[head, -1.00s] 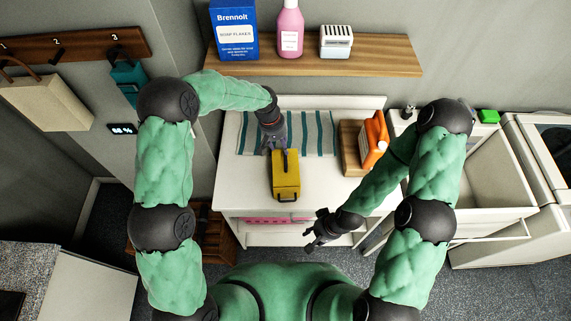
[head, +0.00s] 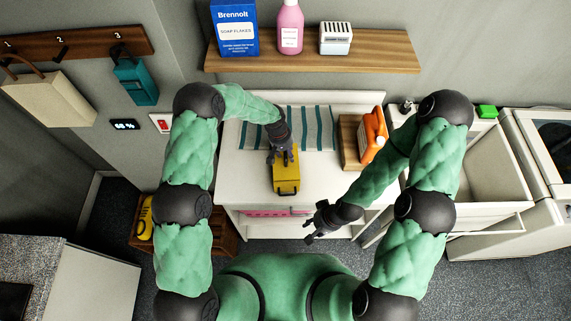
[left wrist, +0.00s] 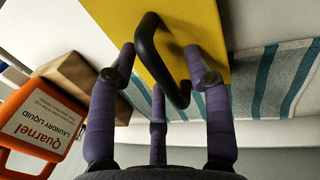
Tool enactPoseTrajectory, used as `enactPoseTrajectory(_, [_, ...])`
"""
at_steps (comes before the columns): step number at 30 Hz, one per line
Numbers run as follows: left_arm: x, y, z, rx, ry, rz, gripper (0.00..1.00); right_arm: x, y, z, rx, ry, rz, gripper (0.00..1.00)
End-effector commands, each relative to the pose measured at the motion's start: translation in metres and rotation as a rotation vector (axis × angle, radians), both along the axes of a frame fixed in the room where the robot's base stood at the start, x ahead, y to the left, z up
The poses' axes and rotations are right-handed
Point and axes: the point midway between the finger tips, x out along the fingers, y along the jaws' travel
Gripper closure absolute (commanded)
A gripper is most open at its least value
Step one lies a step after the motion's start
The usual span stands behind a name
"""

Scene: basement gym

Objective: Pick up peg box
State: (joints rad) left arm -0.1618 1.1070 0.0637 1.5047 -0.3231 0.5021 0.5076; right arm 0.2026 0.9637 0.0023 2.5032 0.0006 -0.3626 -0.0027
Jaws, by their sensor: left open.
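The peg box is likely the yellow box (head: 286,177) with a black handle, standing on the white table; it also fills the top of the left wrist view (left wrist: 188,30). My left gripper (head: 281,157) is over its back part. In the left wrist view the gripper's fingers (left wrist: 160,75) are apart on both sides of the black handle (left wrist: 163,60); I cannot tell whether they touch it. The box still rests on the table. My right gripper (head: 316,228) hangs empty in front of the table, its fingers spread.
A striped cloth (head: 312,128) lies behind the box. An orange laundry liquid bottle (head: 374,135) stands right, by a wooden block (head: 350,142). A wall shelf (head: 310,59) hangs above. A crate (head: 215,235) with a yellow item (head: 145,222) sits on the floor at left.

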Motion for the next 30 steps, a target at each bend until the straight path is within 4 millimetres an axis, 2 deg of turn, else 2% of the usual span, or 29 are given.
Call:
enactPoseTrajectory(6, [0.0005, 0.0001, -0.0005, 0.000, -0.001, 0.000, 0.50, -0.0002, 0.0001, -0.0001, 0.000, 0.000, 0.000, 0.60])
enactPoseTrajectory(7, [0.0005, 0.0001, -0.0005, 0.000, -0.001, 0.000, 0.53, -0.0002, 0.0001, -0.0001, 0.000, 0.000, 0.000, 0.60])
enactPoseTrajectory(12, [0.0004, 0.0002, -0.0003, 0.000, -0.001, 0.000, 1.00, -0.0001, 0.0001, -0.0001, 0.000, 0.000, 0.000, 0.60])
enactPoseTrajectory(25, [0.0013, 0.0002, 0.0014, 0.000, -0.003, 0.001, 1.00, -0.0001, 0.0000, -0.0006, 0.000, 0.000, 0.000, 0.60])
enactPoseTrajectory(30, [0.0021, 0.0003, 0.0084, 0.000, -0.004, 0.000, 1.00, -0.0001, 0.0000, -0.0041, 0.000, 0.000, 0.000, 0.60])
